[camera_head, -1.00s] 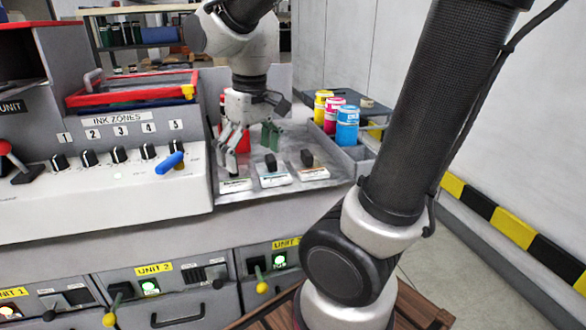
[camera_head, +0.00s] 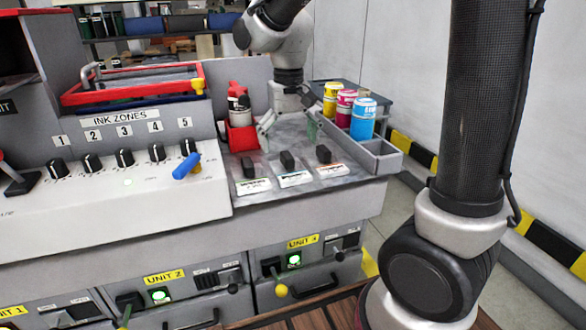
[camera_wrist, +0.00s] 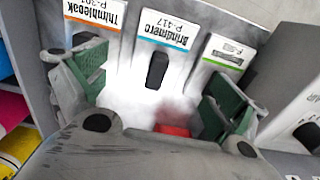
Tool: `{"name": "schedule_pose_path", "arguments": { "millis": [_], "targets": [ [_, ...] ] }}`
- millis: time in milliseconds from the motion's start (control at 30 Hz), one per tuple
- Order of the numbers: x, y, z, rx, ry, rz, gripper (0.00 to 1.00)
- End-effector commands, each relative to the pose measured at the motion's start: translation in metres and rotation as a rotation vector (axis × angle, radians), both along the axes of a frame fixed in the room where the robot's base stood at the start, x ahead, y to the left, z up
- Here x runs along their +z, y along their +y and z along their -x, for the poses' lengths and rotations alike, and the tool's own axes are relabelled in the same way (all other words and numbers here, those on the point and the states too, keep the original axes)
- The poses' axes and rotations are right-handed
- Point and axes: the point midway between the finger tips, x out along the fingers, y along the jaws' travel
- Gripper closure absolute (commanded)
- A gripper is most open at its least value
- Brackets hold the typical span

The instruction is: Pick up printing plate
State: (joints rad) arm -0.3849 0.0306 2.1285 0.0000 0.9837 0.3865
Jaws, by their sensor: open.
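Three printing plates, each with a white label and a black upright grip, lie in a row on the grey bench top: left plate (camera_head: 254,186), middle plate (camera_head: 295,179) and right plate (camera_head: 331,170). My gripper (camera_head: 290,131) is open and empty, behind the row. In the wrist view my gripper (camera_wrist: 157,95) has its green-padded fingers spread to either side of the middle plate's grip (camera_wrist: 157,70). The middle plate's blue-striped label (camera_wrist: 160,32) reads Brindmero P-417. The orange-striped plate (camera_wrist: 92,22) reads Thimbleoak; the green-striped plate (camera_wrist: 230,53) is too small to read.
A red holder with a bottle (camera_head: 240,130) stands left of my gripper. Yellow, magenta and blue ink cans (camera_head: 362,118) stand to the right, near a grey tray (camera_head: 375,160).

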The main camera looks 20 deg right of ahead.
Motion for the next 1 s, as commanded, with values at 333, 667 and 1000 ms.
{"name": "schedule_pose_path", "arguments": {
  "millis": [333, 667, 1000],
  "targets": [
    [-0.051, -0.002, -0.002, 0.001, 0.002, 0.001, 0.04],
    [-0.059, -0.002, -0.003, 0.001, -0.001, -0.001, 0.05],
    [-0.059, -0.002, -0.002, 0.001, 0.0, -0.001, 0.67]
  ]
}}
